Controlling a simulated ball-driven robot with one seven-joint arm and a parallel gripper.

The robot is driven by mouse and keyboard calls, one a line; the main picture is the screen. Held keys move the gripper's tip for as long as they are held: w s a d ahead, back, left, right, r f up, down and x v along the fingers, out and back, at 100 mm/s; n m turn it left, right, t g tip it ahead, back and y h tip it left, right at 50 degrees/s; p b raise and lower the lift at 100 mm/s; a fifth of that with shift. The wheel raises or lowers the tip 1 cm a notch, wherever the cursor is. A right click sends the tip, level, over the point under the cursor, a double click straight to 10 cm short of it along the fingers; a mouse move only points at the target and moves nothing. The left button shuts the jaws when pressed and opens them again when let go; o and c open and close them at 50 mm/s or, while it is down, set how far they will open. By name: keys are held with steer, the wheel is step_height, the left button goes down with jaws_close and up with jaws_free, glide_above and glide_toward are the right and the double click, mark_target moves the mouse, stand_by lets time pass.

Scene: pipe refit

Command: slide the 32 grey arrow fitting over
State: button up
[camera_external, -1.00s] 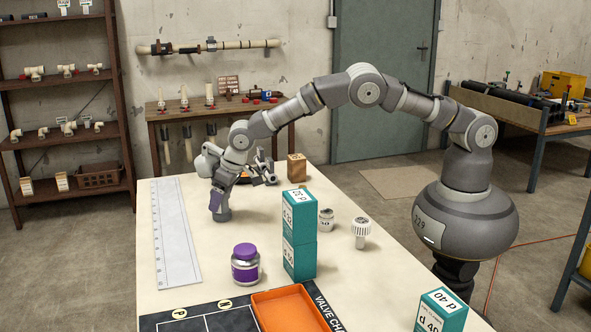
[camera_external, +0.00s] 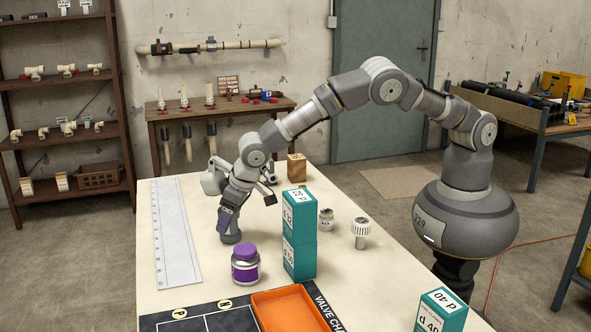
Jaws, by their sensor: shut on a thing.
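A small grey fitting (camera_external: 230,238) stands on the pale table top (camera_external: 200,190), to the right of the long ruler. My gripper (camera_external: 228,224) points down with its purple-grey fingers shut on the fitting from above. The fingers hide the fitting's upper part, and no number or arrow on it can be read. Its underside seems to be at the table surface, but I cannot tell whether it touches.
A purple-lidded jar (camera_external: 245,266) stands just in front of the fitting. Stacked teal boxes (camera_external: 299,240) are to the right, with a grey fitting (camera_external: 326,220) and white ribbed fitting (camera_external: 360,233) beyond. An orange tray (camera_external: 290,308) lies nearer. A ruler (camera_external: 174,232) lies left.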

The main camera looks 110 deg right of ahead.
mark_target(233, 225)
steer(key=shift+a, duration=2.4)
steer(key=o, duration=1.2)
steer(key=shift+r, duration=0.1)
steer(key=p+v, duration=0.1)
steer(key=v, duration=0.2)
steer(key=w+d+p+v, duration=0.1)
steer(key=p+v, duration=0.1)
steer(key=v, duration=0.2)
steer(key=w+r+p+v, duration=0.1)
steer(key=v, duration=0.3)
steer(key=shift+d+r+p, duration=0.1)
steer(key=shift+d+p, duration=0.05)
steer(key=shift+p, duration=0.15)
